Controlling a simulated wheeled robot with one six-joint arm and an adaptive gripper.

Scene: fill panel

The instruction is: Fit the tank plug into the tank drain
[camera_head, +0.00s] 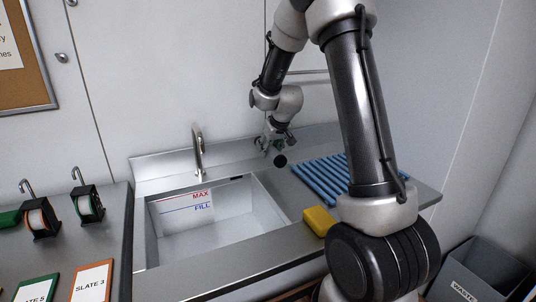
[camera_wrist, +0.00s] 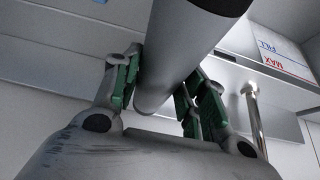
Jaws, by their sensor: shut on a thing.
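The plug's black end (camera_head: 281,160) points down and toward the front in the head view, clear of the tank. The tank has a red MAX line and a blue FILL line on its inner wall, which also show upside down in the wrist view (camera_wrist: 285,60). I cannot see the drain in either view.
A tall faucet (camera_head: 197,150) stands behind the tank. A blue ribbed rack (camera_head: 318,180) and a yellow sponge (camera_head: 319,221) lie to its right. Reels (camera_head: 88,204) and slate cards (camera_head: 91,283) are on the left counter. A waste bin (camera_head: 480,272) stands at lower right.

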